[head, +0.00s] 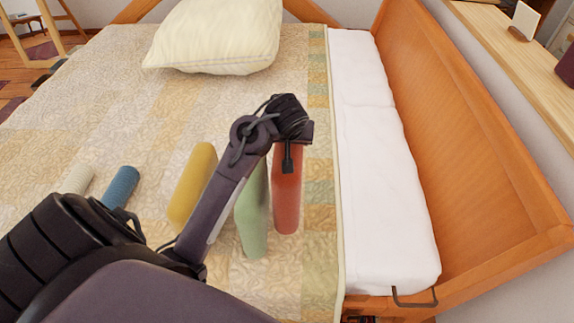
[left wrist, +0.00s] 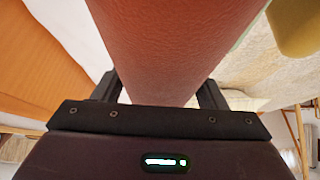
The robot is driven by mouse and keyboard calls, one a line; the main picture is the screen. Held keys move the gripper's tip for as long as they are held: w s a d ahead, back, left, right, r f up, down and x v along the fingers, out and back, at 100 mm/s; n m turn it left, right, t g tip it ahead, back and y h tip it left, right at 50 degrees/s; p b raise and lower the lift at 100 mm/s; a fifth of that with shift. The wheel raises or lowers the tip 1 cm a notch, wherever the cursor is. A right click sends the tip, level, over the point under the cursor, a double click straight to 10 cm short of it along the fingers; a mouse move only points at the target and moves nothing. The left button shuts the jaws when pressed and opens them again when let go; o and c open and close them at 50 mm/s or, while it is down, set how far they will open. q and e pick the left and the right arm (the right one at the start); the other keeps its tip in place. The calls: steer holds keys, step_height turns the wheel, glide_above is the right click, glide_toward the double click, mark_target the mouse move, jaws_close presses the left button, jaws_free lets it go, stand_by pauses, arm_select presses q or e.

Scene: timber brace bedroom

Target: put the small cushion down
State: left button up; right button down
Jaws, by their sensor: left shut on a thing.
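A small red cushion (head: 287,200) is under my left gripper (head: 289,150) in the head view, over the right part of the quilt beside the white bedding. The gripper is shut on it. In the left wrist view the red cushion (left wrist: 165,45) fills the space between the two dark fingers. My wrist hides the cushion's far end in the head view. I cannot tell whether its lower end touches the quilt. My right gripper is not in view.
A green cushion (head: 252,215) is close left of the red one, then a yellow cushion (head: 191,180). A large cream pillow (head: 215,38) lies at the back. The quilt (head: 110,100) before it is clear. A wooden headboard (head: 465,120) stands right.

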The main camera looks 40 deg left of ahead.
arm_select(q)
step_height(320, 180, down, 12)
steer(key=b, duration=0.1)
stand_by(0.4)
steer(key=shift+f, duration=0.1)
steer(key=o, duration=1.7)
